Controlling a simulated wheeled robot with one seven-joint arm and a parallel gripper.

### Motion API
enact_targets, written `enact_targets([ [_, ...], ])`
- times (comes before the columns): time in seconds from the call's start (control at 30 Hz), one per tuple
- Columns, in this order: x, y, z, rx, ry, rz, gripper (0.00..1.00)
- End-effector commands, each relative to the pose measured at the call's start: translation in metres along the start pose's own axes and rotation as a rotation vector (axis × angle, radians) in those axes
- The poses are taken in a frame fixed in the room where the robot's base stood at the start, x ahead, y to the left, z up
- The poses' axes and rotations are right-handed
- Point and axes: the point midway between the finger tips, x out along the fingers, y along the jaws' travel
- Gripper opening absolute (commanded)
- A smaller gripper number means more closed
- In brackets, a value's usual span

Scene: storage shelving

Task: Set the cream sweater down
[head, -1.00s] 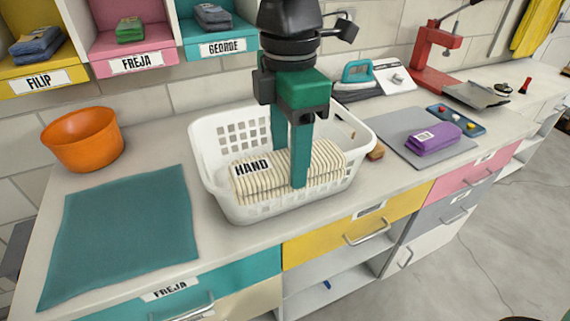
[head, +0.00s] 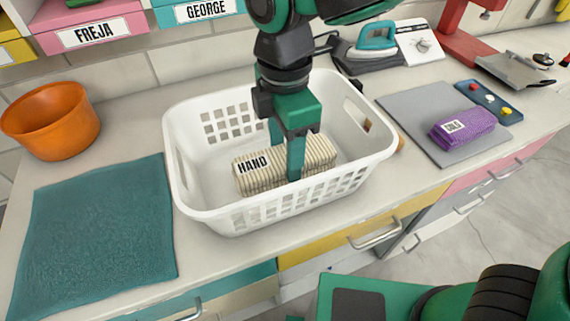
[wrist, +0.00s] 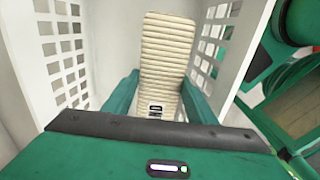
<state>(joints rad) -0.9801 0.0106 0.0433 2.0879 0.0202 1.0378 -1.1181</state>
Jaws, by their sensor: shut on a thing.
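The cream sweater (head: 266,171) is a ribbed, folded bundle with a label reading HAND. It sits low inside the white laundry basket (head: 190,205). My gripper (head: 284,160) reaches down into the basket with its fingers on either side of the sweater, shut on it. In the wrist view the sweater (wrist: 165,60) stretches away between the two green fingers, with the basket's slotted walls (wrist: 62,55) on both sides. I cannot tell whether the sweater's underside touches the basket floor.
A teal cloth (head: 95,235) and an orange bowl (head: 50,120) lie left of the basket. To the right are a grey mat (head: 425,115) with a purple folded item (head: 462,128), a button panel (head: 488,103) and an iron (head: 375,45). Drawers run below the counter edge.

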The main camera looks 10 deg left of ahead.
Motion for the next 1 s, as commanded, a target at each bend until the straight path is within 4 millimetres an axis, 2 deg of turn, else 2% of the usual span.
enact_targets([
  [0.1, 0.017, 0.0, 0.001, 0.002, 0.0, -0.001, 0.22],
  [0.33, 0.032, 0.0, 0.002, 0.004, 0.0, -0.001, 0.22],
  [0.53, 0.058, 0.0, 0.002, 0.003, -0.001, -0.001, 0.22],
  [0.9, 0.062, 0.0, 0.002, 0.005, 0.0, 0.001, 0.22],
  [0.93, 0.063, 0.0, 0.002, 0.004, 0.0, 0.0, 0.54],
  [1.0, 0.063, 0.0, 0.002, 0.004, 0.0, 0.001, 0.7],
])
